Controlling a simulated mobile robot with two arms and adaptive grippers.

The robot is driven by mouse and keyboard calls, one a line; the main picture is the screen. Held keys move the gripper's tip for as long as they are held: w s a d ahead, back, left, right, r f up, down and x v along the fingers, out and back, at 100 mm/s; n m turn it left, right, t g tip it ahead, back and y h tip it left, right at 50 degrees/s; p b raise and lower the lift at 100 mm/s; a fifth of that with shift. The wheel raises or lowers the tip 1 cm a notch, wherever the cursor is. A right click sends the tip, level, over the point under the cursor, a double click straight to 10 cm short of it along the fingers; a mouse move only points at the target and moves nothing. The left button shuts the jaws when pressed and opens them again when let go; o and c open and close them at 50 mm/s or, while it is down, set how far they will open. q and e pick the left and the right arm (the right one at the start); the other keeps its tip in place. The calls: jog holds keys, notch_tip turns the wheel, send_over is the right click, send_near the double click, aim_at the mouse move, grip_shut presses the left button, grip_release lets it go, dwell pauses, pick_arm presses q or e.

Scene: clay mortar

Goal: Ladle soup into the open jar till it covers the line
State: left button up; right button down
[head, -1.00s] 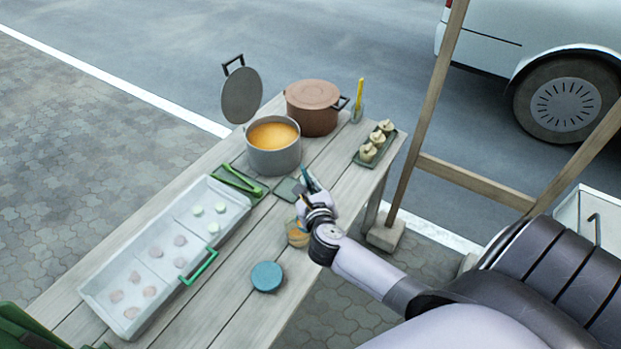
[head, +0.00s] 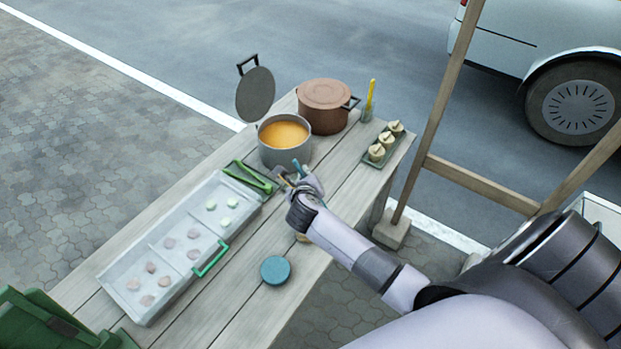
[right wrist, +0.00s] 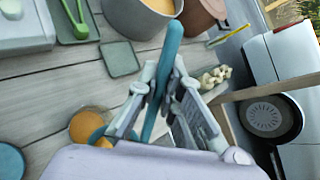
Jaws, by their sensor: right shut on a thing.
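My right gripper (head: 287,180) is shut on the teal ladle handle (right wrist: 166,70), just in front of the grey soup pot. The open soup pot (head: 304,158) holds orange soup (head: 283,134); its rim also shows at the top of the right wrist view (right wrist: 128,18). A jar (head: 302,238) is mostly hidden behind my right arm; in the right wrist view its orange contents (right wrist: 86,124) show. A teal round part beside it there is partly covered, and I cannot tell if it is the ladle's bowl. A teal round lid (head: 275,270) lies on the table. My left gripper is out of view.
A brown lidded pot (head: 324,112) and a grey pot lid (head: 255,95) stand at the back. A white tray (head: 133,303) with pieces lies left, green tongs (head: 248,177) beyond it. A small tray of white items (head: 377,153) is at right. Wooden posts (head: 437,110) stand beyond the table.

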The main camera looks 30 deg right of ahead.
jog(key=w+a+f+n+g+h+b, duration=0.1)
jog(key=w+a+f+n+g+b, duration=0.1)
jog(key=w+f+n+g+b, duration=0.1)
jog(key=shift+w+a+f+g, duration=0.15)
jog(key=shift+w+f+g, duration=0.5)
jog(key=shift+w+g, duration=0.95)
jog(key=shift+w, duration=0.2)
dwell(0.4)
